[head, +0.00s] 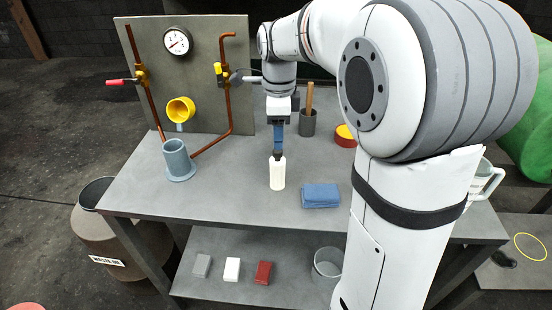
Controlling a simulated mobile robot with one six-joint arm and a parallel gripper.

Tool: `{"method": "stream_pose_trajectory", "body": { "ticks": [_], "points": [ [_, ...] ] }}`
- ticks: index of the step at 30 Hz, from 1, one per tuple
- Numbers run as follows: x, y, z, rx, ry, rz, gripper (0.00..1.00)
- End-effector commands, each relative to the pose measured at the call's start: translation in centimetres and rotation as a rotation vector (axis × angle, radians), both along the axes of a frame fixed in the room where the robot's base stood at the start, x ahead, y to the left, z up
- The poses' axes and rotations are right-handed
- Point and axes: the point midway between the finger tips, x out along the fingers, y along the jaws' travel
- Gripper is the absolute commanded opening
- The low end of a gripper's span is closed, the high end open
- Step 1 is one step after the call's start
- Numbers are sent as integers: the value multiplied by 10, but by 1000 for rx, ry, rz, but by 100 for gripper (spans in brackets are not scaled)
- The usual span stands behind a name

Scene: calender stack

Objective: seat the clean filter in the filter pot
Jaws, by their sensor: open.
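My gripper (278,152) points straight down at the middle of the bench, with blue fingers. It is open, with its fingertips at the dark top of an upright white cylinder (277,174). I cannot tell whether they touch it. The white cylinder stands on the bench and looks like the clean filter, though it could be a bottle. A blue-grey flanged pot (178,160), which looks like the filter pot, stands upright at the left of the bench, below the pipework. Its inside is not clearly visible.
A backboard (205,60) carries a gauge (176,41), copper pipes with valves, and a yellow cup (181,110). A folded blue cloth (321,195) lies right of the cylinder. A dark holder (308,123) and a red-yellow tin (346,135) stand behind. The bench between cylinder and pot is clear.

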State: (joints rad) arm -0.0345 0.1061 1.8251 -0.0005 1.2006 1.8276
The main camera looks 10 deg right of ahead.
Motion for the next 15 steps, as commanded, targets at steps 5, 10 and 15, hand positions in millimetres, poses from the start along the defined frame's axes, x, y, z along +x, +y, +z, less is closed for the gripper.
{"method": "stream_pose_trajectory", "body": {
  "ticks": [5, 10, 15],
  "points": [
    [10, 0, -6, 0, 11, -92, 49],
    [10, 0, -25, 1, 12, -97, 49],
    [12, -1, -46, 0, 14, -96, 49]
  ]
}}
